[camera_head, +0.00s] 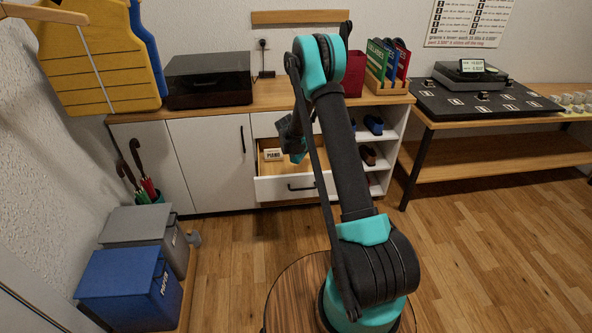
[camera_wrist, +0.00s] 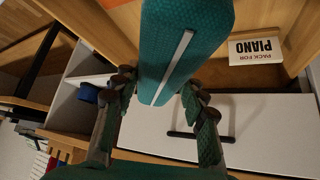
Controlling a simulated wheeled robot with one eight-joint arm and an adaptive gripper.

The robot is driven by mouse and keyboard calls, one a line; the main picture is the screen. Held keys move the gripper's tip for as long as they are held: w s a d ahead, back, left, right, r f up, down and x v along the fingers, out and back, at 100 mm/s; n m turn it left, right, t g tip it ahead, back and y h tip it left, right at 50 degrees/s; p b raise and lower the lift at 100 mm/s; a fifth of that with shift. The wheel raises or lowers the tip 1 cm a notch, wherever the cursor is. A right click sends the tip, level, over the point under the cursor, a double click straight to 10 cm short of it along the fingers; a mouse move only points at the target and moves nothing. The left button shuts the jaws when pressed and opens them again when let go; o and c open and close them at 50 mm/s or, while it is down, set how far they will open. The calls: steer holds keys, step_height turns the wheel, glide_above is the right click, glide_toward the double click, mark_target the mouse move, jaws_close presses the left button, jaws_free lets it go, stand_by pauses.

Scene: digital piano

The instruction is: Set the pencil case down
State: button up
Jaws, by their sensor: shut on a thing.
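The pencil case, teal with a pale zip line (camera_wrist: 182,50), is between the fingers of my gripper (camera_wrist: 158,88) in the wrist view. The fingers are closed on its two sides near its lower end. In the head view my gripper (camera_head: 291,140) is over the open drawer (camera_head: 292,188), with a small teal patch below it that may be the case. The drawer holds a white card reading "PACK FOR PIANO" (camera_wrist: 257,51), to the right of the case in the wrist view. I cannot tell whether the case touches the drawer floor.
The white cabinet (camera_head: 208,165) carries a turntable (camera_head: 208,80), a red box (camera_head: 354,74) and a file rack (camera_head: 388,68). Cubbies with shoes (camera_head: 368,156) stand right of the drawer. Bins (camera_head: 130,280) stand at left. The floor right of my arm is clear.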

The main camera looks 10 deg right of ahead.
steer(key=w+f+m+g+h, duration=0.1)
steer(key=w+f+m, duration=0.1)
steer(key=w+f, duration=0.2)
glide_toward(302, 168)
steer(key=shift+m, duration=0.3)
steer(key=x, duration=0.4)
steer(key=shift+d+f, duration=0.15)
steer(key=shift+f, duration=0.1)
steer(key=shift+f, duration=0.1)
steer(key=o, duration=1.3)
